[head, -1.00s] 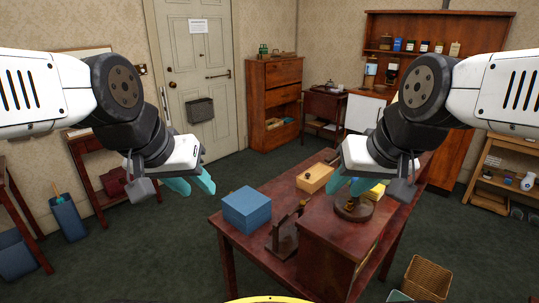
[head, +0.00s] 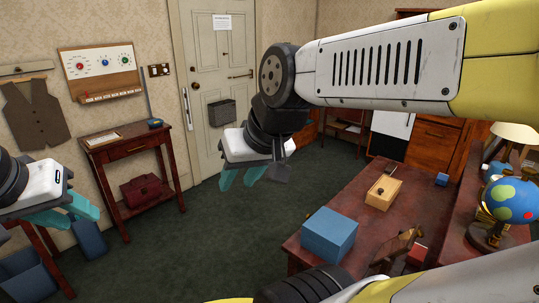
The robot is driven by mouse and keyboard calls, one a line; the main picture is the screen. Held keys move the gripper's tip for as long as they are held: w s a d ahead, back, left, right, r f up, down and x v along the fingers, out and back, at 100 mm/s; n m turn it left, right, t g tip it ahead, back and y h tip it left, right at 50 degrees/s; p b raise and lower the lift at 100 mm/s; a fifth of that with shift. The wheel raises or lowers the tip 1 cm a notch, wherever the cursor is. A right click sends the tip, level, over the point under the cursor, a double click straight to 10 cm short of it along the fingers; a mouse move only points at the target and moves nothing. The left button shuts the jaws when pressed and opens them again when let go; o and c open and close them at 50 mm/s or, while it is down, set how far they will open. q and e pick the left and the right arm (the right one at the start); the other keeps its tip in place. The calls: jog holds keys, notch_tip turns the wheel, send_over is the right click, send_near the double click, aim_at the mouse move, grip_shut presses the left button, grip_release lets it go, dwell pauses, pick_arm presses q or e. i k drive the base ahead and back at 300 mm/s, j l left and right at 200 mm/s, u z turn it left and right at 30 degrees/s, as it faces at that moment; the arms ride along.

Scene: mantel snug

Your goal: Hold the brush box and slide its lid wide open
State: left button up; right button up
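The brush box seems to be the small light wooden box (head: 383,194) with a dark knob on top, on the dark red table (head: 345,190). Its lid looks shut. My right gripper (head: 241,181) is in the air left of the box, well apart from it, with its teal fingers spread and nothing between them. My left gripper (head: 72,212) is at the far left edge, far from the table, its teal fingers apart and empty. Part of its arm is out of the picture.
A blue box (head: 328,235) stands on the near left of the table. A wooden stand (head: 398,248), a small red-and-blue block (head: 417,255) and a globe (head: 514,201) are to the right. A side table (head: 128,150) stands by the wall. Green floor between is clear.

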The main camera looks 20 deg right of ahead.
aim_at(386, 186)
jog(key=i+j+u, duration=0.15)
jog(key=i, duration=0.2)
jog(key=i+j+u, duration=0.2)
jog(key=i, duration=0.2)
jog(key=i+j+u, duration=0.15)
jog(key=i, duration=0.25)
jog(key=i+z, duration=0.75)
jog(key=i+j+z, duration=0.1)
jog(key=i+z, duration=0.25)
jog(key=i+l+z, duration=0.15)
jog(key=z, duration=0.3)
jog(key=i+l+z, duration=0.1)
jog(key=z, duration=0.35)
jog(key=i+z, duration=0.2)
jog(key=z, duration=0.25)
jog(key=i+z, duration=0.15)
jog(key=z, duration=0.3)
jog(key=i+j+z, duration=0.1)
jog(key=z, duration=0.35)
jog(key=i+z, duration=0.7)
jog(key=z, duration=0.15)
